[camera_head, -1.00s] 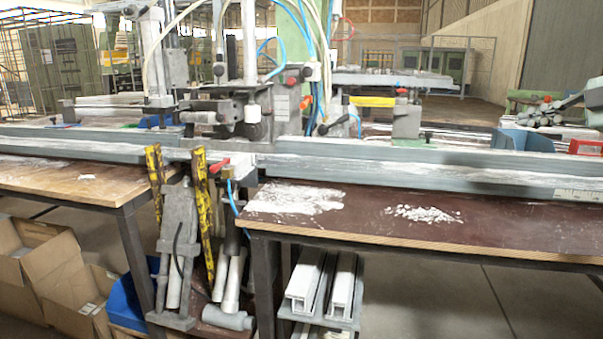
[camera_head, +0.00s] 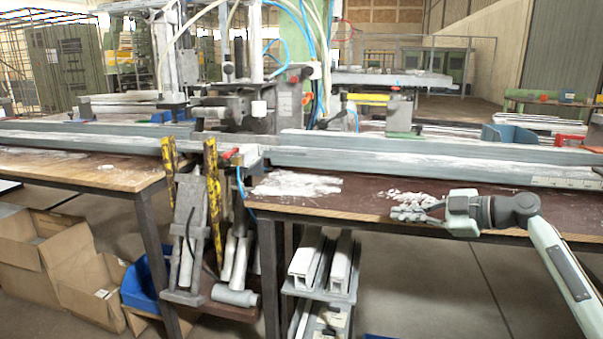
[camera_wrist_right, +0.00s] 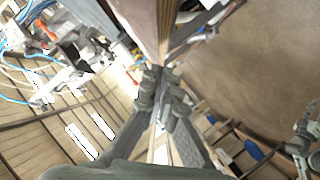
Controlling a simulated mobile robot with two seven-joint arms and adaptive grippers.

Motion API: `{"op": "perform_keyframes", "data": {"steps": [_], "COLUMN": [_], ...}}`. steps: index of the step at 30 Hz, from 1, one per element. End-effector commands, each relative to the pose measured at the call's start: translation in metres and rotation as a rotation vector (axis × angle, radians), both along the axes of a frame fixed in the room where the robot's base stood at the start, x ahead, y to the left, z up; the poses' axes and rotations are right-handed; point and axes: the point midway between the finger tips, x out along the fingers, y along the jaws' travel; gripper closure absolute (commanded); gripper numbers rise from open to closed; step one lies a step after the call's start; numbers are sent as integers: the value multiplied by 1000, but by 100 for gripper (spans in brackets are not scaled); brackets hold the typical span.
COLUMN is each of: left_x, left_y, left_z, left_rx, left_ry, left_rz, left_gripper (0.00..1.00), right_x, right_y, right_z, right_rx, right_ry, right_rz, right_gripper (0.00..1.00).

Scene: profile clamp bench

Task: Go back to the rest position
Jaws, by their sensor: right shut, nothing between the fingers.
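My right gripper (camera_head: 408,211) comes in from the right in the head view, in front of the dark red-brown table top (camera_head: 360,202) and near its front edge. Its fingers are shut and hold nothing. The closed fingers (camera_wrist_right: 160,88) also show in the middle of the right wrist view, with the table edge beyond them. My left gripper is not in view.
A long grey profile rail (camera_head: 400,158) runs along the bench with a clamp machine (camera_head: 262,100) behind it. Two yellow-black levers (camera_head: 213,195) stand at the gap between tables. Cardboard boxes (camera_head: 45,260) lie lower left. Floor at lower right is clear.

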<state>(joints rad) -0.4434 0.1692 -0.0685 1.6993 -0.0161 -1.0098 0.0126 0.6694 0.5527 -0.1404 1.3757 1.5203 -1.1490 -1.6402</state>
Motion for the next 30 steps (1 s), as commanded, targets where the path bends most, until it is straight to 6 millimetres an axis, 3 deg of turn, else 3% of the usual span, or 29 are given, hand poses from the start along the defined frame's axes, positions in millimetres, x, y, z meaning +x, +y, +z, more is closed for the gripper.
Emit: {"op": "perform_keyframes", "data": {"steps": [1, 8, 9, 14, 17, 21, 25, 30], "left_x": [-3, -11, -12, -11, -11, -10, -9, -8], "left_y": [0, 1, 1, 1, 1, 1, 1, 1], "left_z": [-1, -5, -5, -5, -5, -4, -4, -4], "left_rx": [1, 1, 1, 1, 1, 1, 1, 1], "left_ry": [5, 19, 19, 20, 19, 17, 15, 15], "left_rz": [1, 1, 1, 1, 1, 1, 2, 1], "left_gripper": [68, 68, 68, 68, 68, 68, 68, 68], "right_x": [-3, -24, -15, 5, 16, 30, 38, 41], "right_y": [21, 99, 82, 45, 12, -46, -100, -157], "right_z": [-17, -76, -83, -125, -148, -169, -173, -162], "right_rx": [44, 212, 169, 95, 65, 53, 83, 156], "right_ry": [28, 139, 186, 365, 457, 533, 531, 452], "right_rz": [20, 82, 13, -225, -415, -736, -1018, -1305], "right_gripper": [100, 100, 100, 100, 100, 100, 100, 100]}}
